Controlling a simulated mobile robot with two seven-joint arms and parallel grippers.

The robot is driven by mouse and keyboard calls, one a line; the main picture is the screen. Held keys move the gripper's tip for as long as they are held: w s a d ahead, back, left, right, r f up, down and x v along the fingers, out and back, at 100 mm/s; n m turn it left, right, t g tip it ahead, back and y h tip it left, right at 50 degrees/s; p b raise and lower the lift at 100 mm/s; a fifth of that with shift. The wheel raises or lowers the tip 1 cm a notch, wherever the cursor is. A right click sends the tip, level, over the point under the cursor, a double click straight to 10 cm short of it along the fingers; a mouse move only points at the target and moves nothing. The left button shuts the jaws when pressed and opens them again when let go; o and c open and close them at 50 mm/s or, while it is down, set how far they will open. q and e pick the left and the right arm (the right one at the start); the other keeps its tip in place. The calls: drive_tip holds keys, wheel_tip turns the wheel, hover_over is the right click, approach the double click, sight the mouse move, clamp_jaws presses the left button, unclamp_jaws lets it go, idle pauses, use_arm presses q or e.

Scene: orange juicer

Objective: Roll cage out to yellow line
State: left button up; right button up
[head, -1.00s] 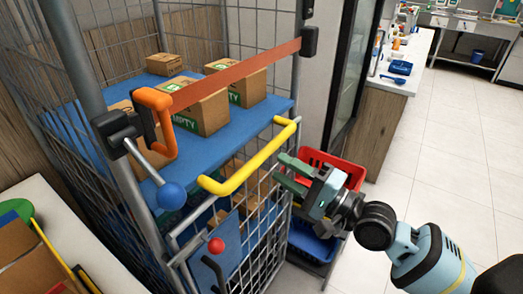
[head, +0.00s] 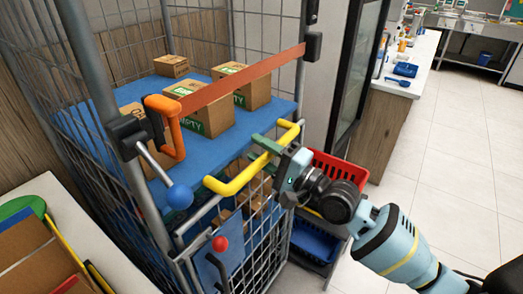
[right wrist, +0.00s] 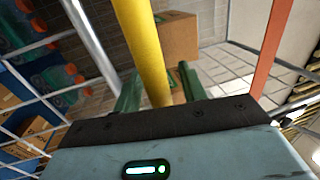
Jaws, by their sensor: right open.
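The roll cage (head: 82,78) is a tall grey wire cage with blue shelves, standing left of centre in the head view. A yellow handle (head: 238,182) runs across its front. My right gripper (head: 262,153) is open at the handle's right part, with green fingers. In the right wrist view the yellow bar (right wrist: 146,50) passes between the two open fingers (right wrist: 156,88); I cannot tell whether they touch it. An orange strap (head: 235,78) with an orange buckle crosses the cage front. The yellow line does not show. My left gripper is not in view.
Cardboard boxes (head: 207,110) stand on the blue shelf (head: 268,108). A lever with a blue ball (head: 179,196) and a red knob (head: 220,243) stick out at the cage front. Red (head: 340,172) and blue baskets stand right of the cage. Tiled floor (head: 440,150) is open at right.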

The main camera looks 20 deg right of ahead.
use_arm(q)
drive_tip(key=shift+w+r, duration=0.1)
use_arm(e)
clamp_jaws()
drive_tip(key=shift+f, duration=0.1)
idle(0.3)
